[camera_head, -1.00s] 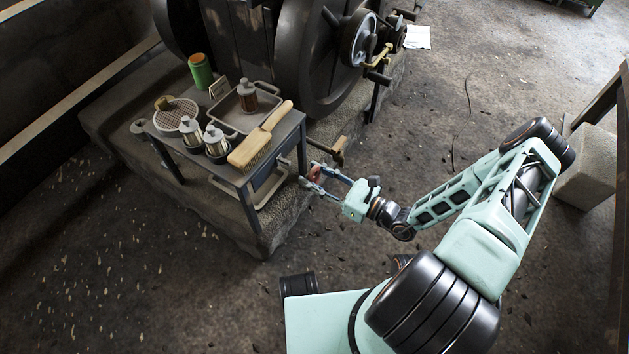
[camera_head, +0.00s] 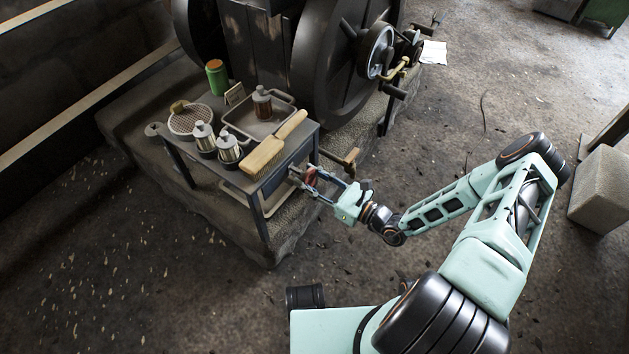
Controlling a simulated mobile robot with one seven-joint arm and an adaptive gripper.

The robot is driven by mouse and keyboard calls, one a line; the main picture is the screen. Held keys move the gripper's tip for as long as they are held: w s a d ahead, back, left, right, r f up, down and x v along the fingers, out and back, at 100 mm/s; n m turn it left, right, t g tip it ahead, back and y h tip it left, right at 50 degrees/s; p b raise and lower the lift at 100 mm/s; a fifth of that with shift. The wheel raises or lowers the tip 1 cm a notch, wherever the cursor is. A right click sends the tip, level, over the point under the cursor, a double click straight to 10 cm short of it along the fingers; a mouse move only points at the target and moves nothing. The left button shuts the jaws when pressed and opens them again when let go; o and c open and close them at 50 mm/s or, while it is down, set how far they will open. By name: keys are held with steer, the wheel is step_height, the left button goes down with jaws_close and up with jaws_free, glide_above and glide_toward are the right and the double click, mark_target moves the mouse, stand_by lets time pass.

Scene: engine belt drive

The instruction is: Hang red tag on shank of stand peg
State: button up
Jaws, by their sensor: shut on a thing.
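My gripper (camera_head: 307,184) is at the right end of the small stand (camera_head: 265,218), at about the height of its upper edge. It is shut on the red tag (camera_head: 312,177), a small red piece showing between the fingers. The stand peg (camera_head: 293,170) shows as a small light piece on the stand's right side, just beside the fingertips. Whether the tag touches the peg is too small to tell.
A hammer-like handle (camera_head: 347,160) juts out behind my gripper. The engine flywheel (camera_head: 340,60) stands behind.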

mark_target(297, 172)
steer(key=shift+x, duration=1.05)
steer(key=shift+w+a+f+b, duration=0.1)
steer(key=shift+w+a+b, duration=0.2)
steer(key=shift+a+b, duration=0.1)
steer(key=shift+c, duration=1.4)
steer(key=shift+w+a+f, duration=0.2)
steer(key=shift+w+a, duration=0.05)
steer(key=shift+a, duration=0.1)
jaws_close()
steer(key=shift+w+a+f, duration=0.15)
steer(key=shift+a+f, duration=0.05)
steer(key=shift+f, duration=0.05)
steer(key=o, duration=1.3)
jaws_free()
steer(key=shift+d, duration=0.1)
